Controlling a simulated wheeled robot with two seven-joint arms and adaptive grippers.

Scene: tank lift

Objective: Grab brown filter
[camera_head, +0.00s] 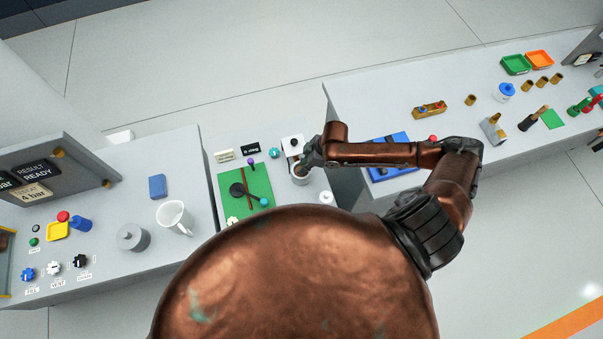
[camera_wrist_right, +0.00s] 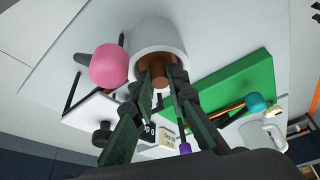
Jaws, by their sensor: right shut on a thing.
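The brown filter (camera_wrist_right: 158,69) is a small brown cylinder sitting in the mouth of a white cylindrical holder (camera_wrist_right: 158,35) in the right wrist view. My right gripper (camera_wrist_right: 163,84) has its two dark fingers at the filter's sides and is shut on it. In the head view the right gripper (camera_head: 305,163) is over the white holder (camera_head: 299,180), between the green mat and the right-hand bench. The filter is mostly hidden there by the fingers. My left gripper is in neither view.
A green mat (camera_head: 262,182) with a black disc and brown rod lies left of the holder. A pink knob (camera_wrist_right: 109,65) stands close beside the holder in the wrist view. A white mug (camera_head: 175,218) and blue block (camera_head: 157,187) stand farther left.

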